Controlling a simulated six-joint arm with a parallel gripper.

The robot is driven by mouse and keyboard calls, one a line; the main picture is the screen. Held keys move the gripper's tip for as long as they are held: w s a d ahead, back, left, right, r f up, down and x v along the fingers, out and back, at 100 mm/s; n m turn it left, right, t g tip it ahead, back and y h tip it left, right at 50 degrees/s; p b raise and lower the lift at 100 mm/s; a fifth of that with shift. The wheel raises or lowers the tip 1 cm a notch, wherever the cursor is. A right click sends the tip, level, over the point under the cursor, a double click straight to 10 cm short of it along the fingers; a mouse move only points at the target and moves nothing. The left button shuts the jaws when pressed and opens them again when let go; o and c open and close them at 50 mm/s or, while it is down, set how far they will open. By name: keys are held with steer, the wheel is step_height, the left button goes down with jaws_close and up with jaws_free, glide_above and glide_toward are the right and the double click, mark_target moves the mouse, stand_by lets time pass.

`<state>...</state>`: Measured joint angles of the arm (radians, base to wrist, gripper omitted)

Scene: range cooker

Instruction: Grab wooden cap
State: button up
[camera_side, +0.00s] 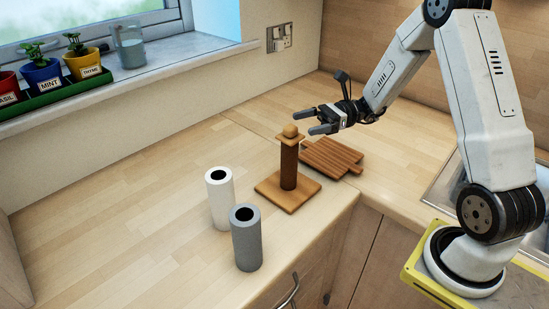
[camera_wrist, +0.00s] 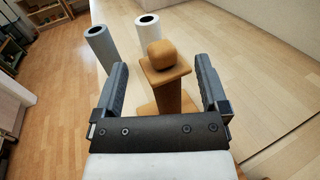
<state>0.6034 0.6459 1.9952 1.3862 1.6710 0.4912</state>
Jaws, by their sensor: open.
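The wooden cap (camera_side: 291,132) sits on top of a dark upright post (camera_side: 289,168) fixed to a square wooden base (camera_side: 275,193). The cap has a rounded knob above a flat square plate. In the wrist view the cap (camera_wrist: 162,55) stands between and beyond my two fingers. My gripper (camera_side: 313,121) is open and empty, level with the cap and close to it in the side view. In the wrist view my gripper (camera_wrist: 160,75) has one finger on each side of the cap, with visible gaps. I cannot tell the exact depth between fingertips and cap.
A white roll (camera_side: 220,198) and a grey roll (camera_side: 246,238) stand upright in front of the post, left of it. A slatted wooden board (camera_side: 332,158) lies behind the base. Potted plants (camera_side: 44,75) and a glass jar (camera_side: 130,47) stand on the windowsill. The left worktop is clear.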

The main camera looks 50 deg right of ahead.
mark_target(291, 126)
steer(key=shift+x, duration=2.45)
jaws_close()
steer(key=shift+r, duration=0.2)
steer(key=shift+r, duration=0.45)
steer(key=s+r, duration=1.1)
steer(key=s, duration=0.3)
steer(key=shift+a+r, duration=0.25)
steer(key=shift+r, duration=0.15)
